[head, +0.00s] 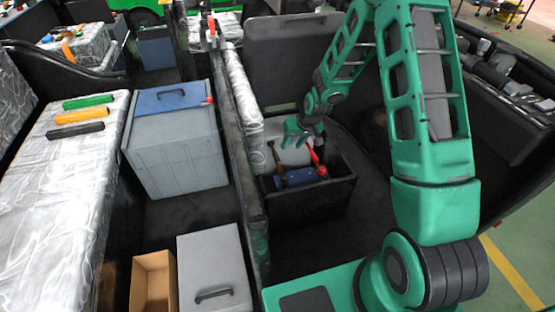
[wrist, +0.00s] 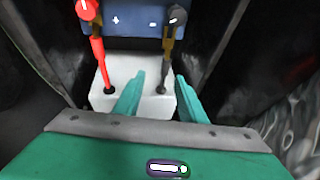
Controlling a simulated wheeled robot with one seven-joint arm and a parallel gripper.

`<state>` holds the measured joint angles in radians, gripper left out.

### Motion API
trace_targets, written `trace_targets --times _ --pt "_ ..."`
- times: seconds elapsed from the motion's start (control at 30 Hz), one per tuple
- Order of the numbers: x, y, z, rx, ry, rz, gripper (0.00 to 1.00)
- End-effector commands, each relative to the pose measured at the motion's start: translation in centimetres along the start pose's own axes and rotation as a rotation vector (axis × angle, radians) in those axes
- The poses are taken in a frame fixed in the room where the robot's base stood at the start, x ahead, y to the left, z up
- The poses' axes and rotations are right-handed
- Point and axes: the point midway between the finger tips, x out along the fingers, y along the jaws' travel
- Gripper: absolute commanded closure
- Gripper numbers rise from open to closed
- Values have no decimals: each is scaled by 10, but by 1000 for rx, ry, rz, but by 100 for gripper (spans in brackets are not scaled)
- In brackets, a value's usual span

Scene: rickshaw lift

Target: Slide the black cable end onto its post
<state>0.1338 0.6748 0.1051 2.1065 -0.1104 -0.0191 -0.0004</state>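A blue battery (head: 300,179) sits in an open black box; its face with plus and minus marks shows at the top of the wrist view (wrist: 134,28). The black cable end (wrist: 176,15) is by the minus mark, on a brownish stem rising from a white block (wrist: 133,100). The red cable end (wrist: 88,9) is by the plus mark. I cannot tell whether either is around a post. My gripper (wrist: 156,82) is open and empty, its fingers over the white block, apart from the black cable end. In the head view my gripper (head: 304,134) is above the box.
The black box (head: 325,205) has raised walls around the battery. A dark partition (head: 240,120) runs along its left. Beyond it stand a grey cabinet (head: 176,145) and a wrapped bench (head: 55,200) with green, orange and black bars.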

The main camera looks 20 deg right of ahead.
Motion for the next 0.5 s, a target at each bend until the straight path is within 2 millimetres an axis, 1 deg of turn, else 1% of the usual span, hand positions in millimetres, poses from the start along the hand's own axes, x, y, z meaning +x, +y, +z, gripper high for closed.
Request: trace_targets --times 0.03,0.17,0.37,0.5 --pt "10 -5 1 0 3 -12 63" --pt "24 -12 0 -1 14 -30 63" --pt "41 -14 0 -2 15 -33 63" --pt "62 -15 0 -2 15 -32 63"
